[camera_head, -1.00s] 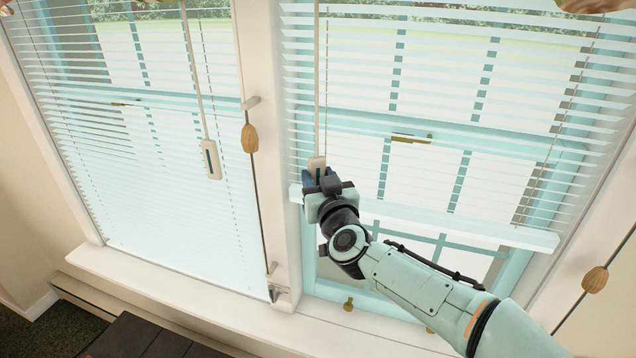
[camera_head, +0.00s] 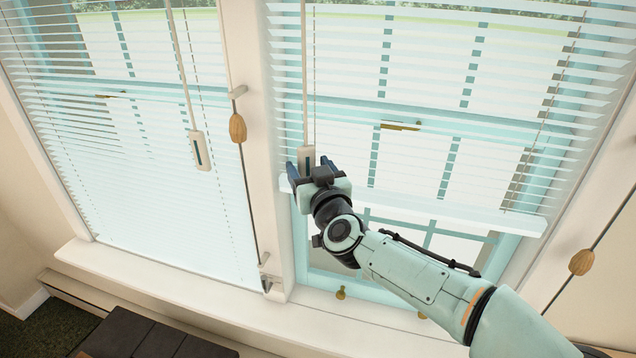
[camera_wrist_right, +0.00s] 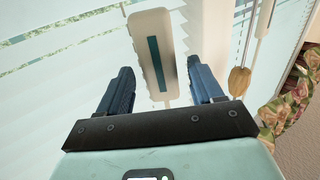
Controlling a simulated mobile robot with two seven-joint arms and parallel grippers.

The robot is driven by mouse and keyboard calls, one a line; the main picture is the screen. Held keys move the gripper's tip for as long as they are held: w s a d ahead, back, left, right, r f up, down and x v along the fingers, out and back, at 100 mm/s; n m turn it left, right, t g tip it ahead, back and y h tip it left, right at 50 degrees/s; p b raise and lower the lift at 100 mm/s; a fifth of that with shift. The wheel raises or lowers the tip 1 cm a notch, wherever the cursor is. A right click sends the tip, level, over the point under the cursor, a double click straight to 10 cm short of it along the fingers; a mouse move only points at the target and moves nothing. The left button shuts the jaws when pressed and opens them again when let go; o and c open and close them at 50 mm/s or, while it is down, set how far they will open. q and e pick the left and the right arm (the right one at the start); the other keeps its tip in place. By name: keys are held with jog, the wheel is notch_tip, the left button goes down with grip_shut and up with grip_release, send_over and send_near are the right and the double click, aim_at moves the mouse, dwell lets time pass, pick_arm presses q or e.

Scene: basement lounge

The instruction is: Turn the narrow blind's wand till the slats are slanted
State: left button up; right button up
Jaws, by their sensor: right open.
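My right gripper (camera_head: 310,172) is open at the wand handle (camera_head: 306,157) of the right-hand blind (camera_head: 440,70). In the right wrist view the handle (camera_wrist_right: 155,60), pale with a dark teal stripe, stands between the two spread blue fingers (camera_wrist_right: 160,92), with gaps on both sides. The right-hand blind is partly raised, with see-through gaps between its slats. The left-hand blind (camera_head: 120,150) looks narrower and hangs lower; its own wand handle (camera_head: 200,150) hangs free. My left gripper is not in view.
A wooden cord pull (camera_head: 237,128) hangs by the post between the windows, another (camera_head: 581,262) at the right. A white sill (camera_head: 180,290) runs below. A dark piece of furniture (camera_head: 130,335) stands at the bottom left.

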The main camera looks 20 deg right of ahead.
jog(key=s, duration=1.2)
jog(key=shift+s, duration=0.4)
jog(key=shift+d, duration=0.1)
notch_tip(320, 180, down, 36)
jog(key=a+f+g+p, duration=0.1)
jog(key=a+g, duration=0.1)
jog(key=g, duration=0.6)
jog(key=s+f+m+g+y+p, duration=0.1)
jog(key=s+f+g, duration=0.2)
jog(key=s+f, duration=0.35)
jog(key=s+f+m+g, duration=0.15)
jog(key=s+f, duration=0.25)
jog(key=f, duration=0.5)
pick_arm(q)
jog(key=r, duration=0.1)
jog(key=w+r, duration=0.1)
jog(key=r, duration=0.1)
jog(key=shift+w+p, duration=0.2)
jog(key=shift+p, duration=0.15)
pick_arm(e)
jog(key=s+a+f+m+g+y, duration=0.1)
jog(key=s+f+g, duration=0.2)
jog(key=s, duration=0.6)
jog(key=s+a+f+g+y, duration=0.1)
jog(key=s+f+g, duration=0.2)
jog(key=s+f, duration=0.3)
jog(key=s, duration=0.3)
jog(key=shift+s+m, duration=0.25)
jog(key=shift+m, duration=0.1)
jog(key=shift+g, duration=0.25)
